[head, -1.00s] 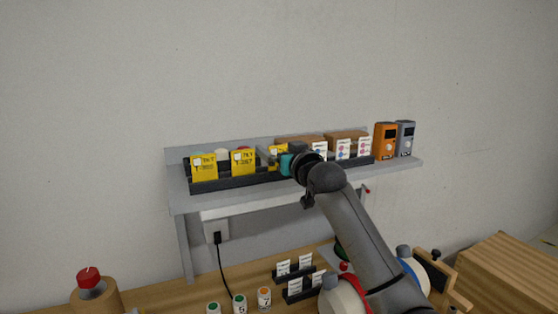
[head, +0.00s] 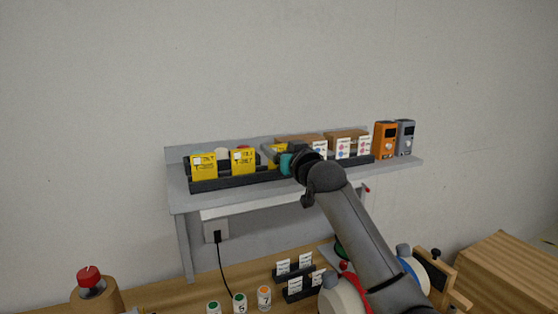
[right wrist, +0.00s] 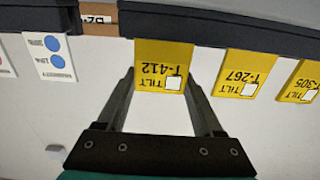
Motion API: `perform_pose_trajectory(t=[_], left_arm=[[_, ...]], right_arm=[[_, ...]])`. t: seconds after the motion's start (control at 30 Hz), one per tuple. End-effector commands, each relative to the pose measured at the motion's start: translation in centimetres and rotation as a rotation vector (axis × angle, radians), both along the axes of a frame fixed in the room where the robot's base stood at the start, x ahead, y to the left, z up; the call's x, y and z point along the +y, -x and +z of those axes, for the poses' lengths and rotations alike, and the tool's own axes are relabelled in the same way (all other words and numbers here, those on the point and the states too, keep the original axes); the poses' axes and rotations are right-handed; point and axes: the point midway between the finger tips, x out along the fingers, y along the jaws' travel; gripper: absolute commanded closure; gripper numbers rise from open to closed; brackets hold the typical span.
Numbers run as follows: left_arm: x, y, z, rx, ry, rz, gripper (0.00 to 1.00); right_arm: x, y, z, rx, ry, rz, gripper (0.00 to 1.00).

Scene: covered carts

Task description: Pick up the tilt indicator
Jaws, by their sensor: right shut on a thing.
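Three yellow tilt indicator cards stand in a black rack on the wall shelf. The T-412 tilt indicator (right wrist: 163,62) is between the fingers of my right gripper (right wrist: 163,80), which is shut on it at its side edges. In the head view this card (head: 279,149) is partly hidden by my right gripper (head: 274,154). The T-267 card (head: 243,161) and the T-305 card (head: 203,166) stand to its left, and both also show in the right wrist view. The T-412 card still appears to be at the rack. My left gripper is not in view.
White cards with coloured dots (head: 343,149) stand in the rack to the right. Orange (head: 385,141) and grey (head: 405,138) devices sit at the shelf's right end. Below, the bench holds small card racks (head: 295,267), lidded jars (head: 264,297) and a red-topped button (head: 89,279).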

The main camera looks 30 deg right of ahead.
Motion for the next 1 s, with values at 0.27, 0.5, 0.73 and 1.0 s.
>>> perform_pose_trajectory(t=[0.27,0.5,0.73,1.0], left_arm=[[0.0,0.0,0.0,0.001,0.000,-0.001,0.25],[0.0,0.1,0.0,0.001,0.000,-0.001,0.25],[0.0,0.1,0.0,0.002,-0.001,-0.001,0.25],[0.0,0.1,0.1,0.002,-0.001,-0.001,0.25]], right_arm=[[0.0,0.0,0.4,-0.001,0.000,0.000,0.83],[0.0,0.0,3.2,-0.005,0.002,0.000,0.83],[-0.1,0.0,8.9,-0.007,0.001,-0.002,0.83],[0.0,0.0,15.5,-0.003,0.000,-0.001,0.83]])
